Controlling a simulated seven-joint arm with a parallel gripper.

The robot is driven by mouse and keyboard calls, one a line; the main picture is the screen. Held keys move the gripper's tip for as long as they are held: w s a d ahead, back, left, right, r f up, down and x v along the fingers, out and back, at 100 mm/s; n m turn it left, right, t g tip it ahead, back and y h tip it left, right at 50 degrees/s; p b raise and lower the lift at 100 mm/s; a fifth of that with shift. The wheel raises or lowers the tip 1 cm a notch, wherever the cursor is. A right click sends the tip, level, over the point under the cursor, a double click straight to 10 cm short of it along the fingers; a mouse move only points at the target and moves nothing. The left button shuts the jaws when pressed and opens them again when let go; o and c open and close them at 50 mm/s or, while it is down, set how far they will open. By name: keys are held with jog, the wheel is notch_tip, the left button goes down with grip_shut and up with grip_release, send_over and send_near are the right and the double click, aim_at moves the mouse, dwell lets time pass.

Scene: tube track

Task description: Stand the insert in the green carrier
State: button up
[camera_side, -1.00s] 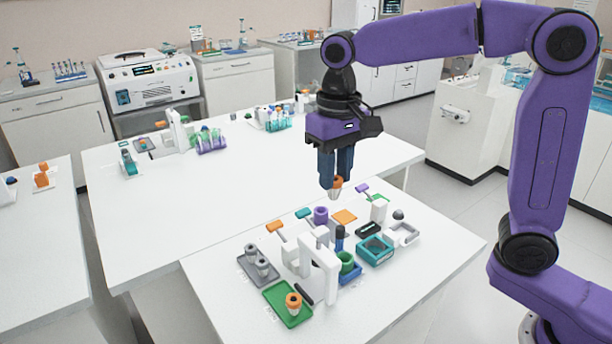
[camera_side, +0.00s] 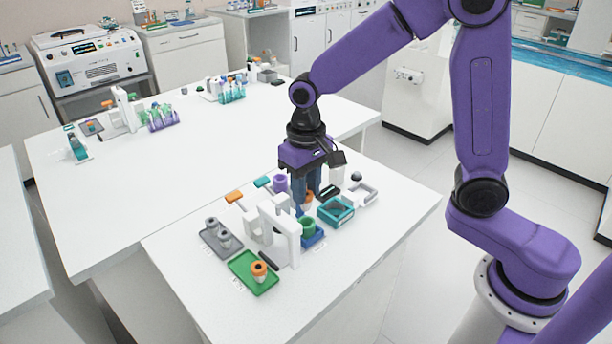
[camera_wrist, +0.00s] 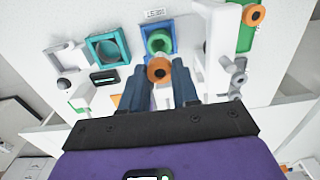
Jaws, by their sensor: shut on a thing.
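The insert (camera_side: 308,198), with an orange top, is between the fingers of my gripper (camera_side: 306,203). The wrist view also shows the insert (camera_wrist: 159,69), its orange ring and dark hole facing the camera, with a finger on each side. The green carrier (camera_side: 308,224) is a round open cup on a blue base (camera_side: 314,238). The insert appears above and apart from the carrier; the exact height gap I cannot tell.
A white arch-shaped stand (camera_side: 285,225) stands close left of the carrier. A teal box (camera_side: 336,210) is to the right. A green tray (camera_side: 252,284) holds another orange-topped piece (camera_side: 259,270). A grey tray (camera_side: 214,246) is behind it. The front table corner is clear.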

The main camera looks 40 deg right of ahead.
aim_at(306, 209)
jog(key=shift+f, duration=2.6)
jog(key=shift+f, duration=0.15)
jog(key=o, duration=0.9)
jog(key=shift+o, duration=0.2)
notch_tip(306, 209, up, 18)
jog(key=shift+f, duration=0.25)
jog(key=shift+s, duration=0.1)
